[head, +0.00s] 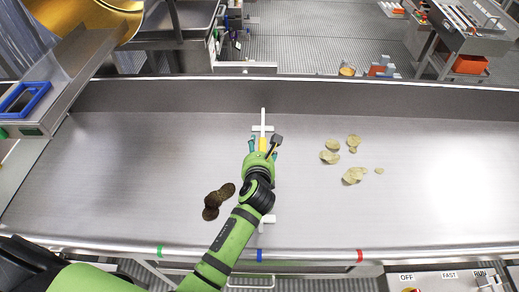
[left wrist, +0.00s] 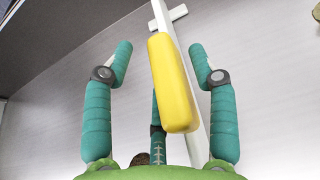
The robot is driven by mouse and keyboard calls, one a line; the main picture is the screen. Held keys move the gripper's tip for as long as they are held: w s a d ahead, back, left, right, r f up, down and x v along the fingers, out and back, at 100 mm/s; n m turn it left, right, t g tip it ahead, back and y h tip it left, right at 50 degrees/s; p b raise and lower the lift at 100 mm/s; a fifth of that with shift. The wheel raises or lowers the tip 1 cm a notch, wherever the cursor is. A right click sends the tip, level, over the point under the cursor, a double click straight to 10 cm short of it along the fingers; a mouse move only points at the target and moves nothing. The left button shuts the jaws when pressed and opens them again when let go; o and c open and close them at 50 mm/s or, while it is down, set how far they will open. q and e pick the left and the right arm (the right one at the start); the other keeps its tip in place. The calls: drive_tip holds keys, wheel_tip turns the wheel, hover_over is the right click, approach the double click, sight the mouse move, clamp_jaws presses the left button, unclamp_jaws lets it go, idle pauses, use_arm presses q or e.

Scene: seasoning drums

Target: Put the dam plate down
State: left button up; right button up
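The dam plate (head: 263,118) is a thin white plate with a yellow handle, standing across the steel channel in the head view. Its white edge and short crosspieces show, and its middle is partly hidden by my left arm. In the left wrist view the yellow handle (left wrist: 172,85) lies between the teal fingers of my left gripper (left wrist: 161,62). The fingers are spread, with gaps on both sides of the handle. In the head view my left gripper (head: 264,146) is over the plate's handle. My right gripper is not in view.
Dark brown chips (head: 213,203) lie in the channel left of the plate. Several pale chips (head: 344,158) lie to its right. A blue frame (head: 25,99) and a golden drum (head: 95,15) are at the upper left. Labelled switches (head: 440,280) are at the lower right.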

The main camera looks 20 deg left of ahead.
use_arm(q)
drive_tip(key=shift+r, duration=0.1)
drive_tip(key=shift+s+r, duration=0.1)
drive_tip(key=shift+r, duration=0.05)
drive_tip(key=v, duration=1.1)
drive_tip(key=shift+s+b, duration=0.35)
drive_tip(key=shift+s, duration=0.05)
drive_tip(key=shift+d, duration=0.15)
